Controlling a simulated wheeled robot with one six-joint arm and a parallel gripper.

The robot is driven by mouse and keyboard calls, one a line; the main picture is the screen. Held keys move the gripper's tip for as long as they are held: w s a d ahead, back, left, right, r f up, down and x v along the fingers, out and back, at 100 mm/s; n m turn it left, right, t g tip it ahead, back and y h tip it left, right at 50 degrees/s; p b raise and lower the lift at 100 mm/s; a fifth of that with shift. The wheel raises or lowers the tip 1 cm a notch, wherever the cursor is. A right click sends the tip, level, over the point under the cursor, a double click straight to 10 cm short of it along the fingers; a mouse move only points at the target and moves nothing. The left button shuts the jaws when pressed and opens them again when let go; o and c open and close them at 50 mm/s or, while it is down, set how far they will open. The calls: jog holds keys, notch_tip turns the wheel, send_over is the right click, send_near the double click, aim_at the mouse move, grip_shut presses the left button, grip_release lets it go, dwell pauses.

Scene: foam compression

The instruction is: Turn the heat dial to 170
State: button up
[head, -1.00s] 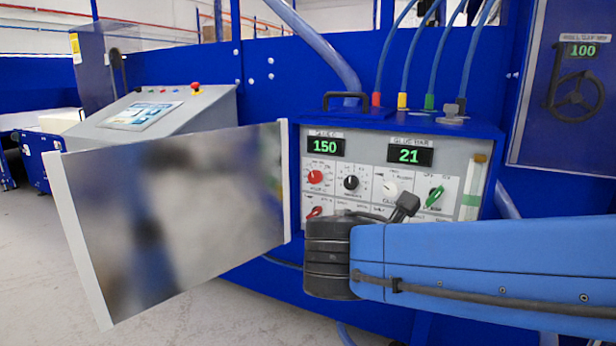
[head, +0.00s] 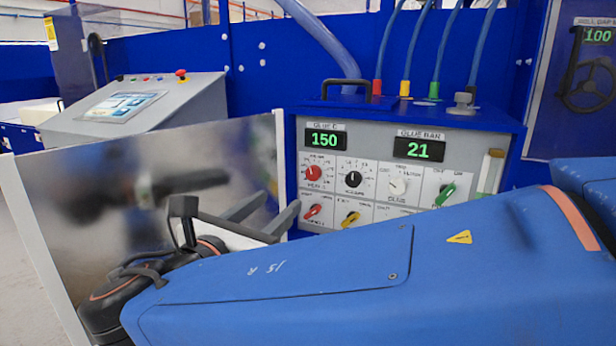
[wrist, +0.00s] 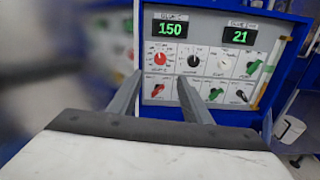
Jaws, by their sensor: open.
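My gripper (head: 281,207) is open and empty, in front of the panel's lower left. In the wrist view my gripper (wrist: 160,82) has its two fingers apart, pointing at the panel, with the red heat dial above and between them. Contact with the panel cannot be told.
The open reflective cover door (head: 100,190) stands left of the panel, close to my gripper. Hoses rise from the unit's top. A touchscreen console (head: 122,105) stands at the back left.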

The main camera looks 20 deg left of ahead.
aim_at(312, 175)
jog(key=w, duration=0.5)
jog(key=w+d, duration=0.1)
jog(key=w, duration=0.9)
jog(key=shift+w+d, duration=0.15)
jog(key=shift+w, duration=0.1)
jog(key=c, duration=1.1)
